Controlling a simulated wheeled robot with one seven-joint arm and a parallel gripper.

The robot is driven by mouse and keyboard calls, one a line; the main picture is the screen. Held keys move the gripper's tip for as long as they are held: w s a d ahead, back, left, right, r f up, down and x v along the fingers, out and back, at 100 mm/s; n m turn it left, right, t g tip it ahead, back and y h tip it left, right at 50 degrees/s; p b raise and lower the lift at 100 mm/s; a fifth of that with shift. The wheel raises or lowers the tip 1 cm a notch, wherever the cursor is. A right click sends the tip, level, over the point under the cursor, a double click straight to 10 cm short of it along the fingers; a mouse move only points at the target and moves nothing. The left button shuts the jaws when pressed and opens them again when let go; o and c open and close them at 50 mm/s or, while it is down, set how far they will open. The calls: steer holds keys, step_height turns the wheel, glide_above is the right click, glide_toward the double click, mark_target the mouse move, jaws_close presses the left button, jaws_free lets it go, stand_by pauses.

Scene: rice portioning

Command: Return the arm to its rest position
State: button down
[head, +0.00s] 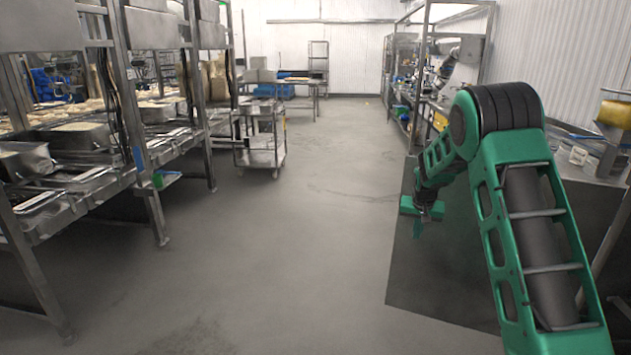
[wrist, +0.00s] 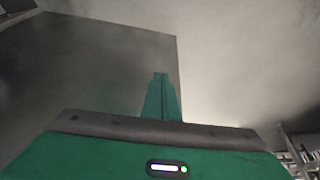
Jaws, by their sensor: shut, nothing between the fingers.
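My green arm rises on the right of the head view, bends at a dark ribbed joint and reaches down toward the floor.
A steel rack with pans (head: 75,138) lines the left. A wheeled cart (head: 262,157) stands mid-left. A steel counter (head: 600,170) with items is behind my arm at right. The central aisle floor (head: 300,250) is clear.

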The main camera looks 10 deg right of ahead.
steer(key=s+d+r+g, duration=0.15)
steer(key=s+r, duration=0.55)
steer(key=s, duration=0.7)
steer(key=s+d+r+g, duration=0.1)
steer(key=s+d+r, duration=0.1)
steer(key=s+r, duration=0.8)
steer(key=s+a+f+y, duration=0.1)
steer(key=s+a, duration=0.2)
steer(key=s, duration=1.3)
steer(key=s+a+f+m+g+y, duration=0.1)
steer(key=s+a+f, duration=0.1)
steer(key=s, duration=1.3)
steer(key=shift+s+a, duration=0.35)
steer(key=shift+a, duration=0.4)
steer(key=shift+a, duration=0.1)
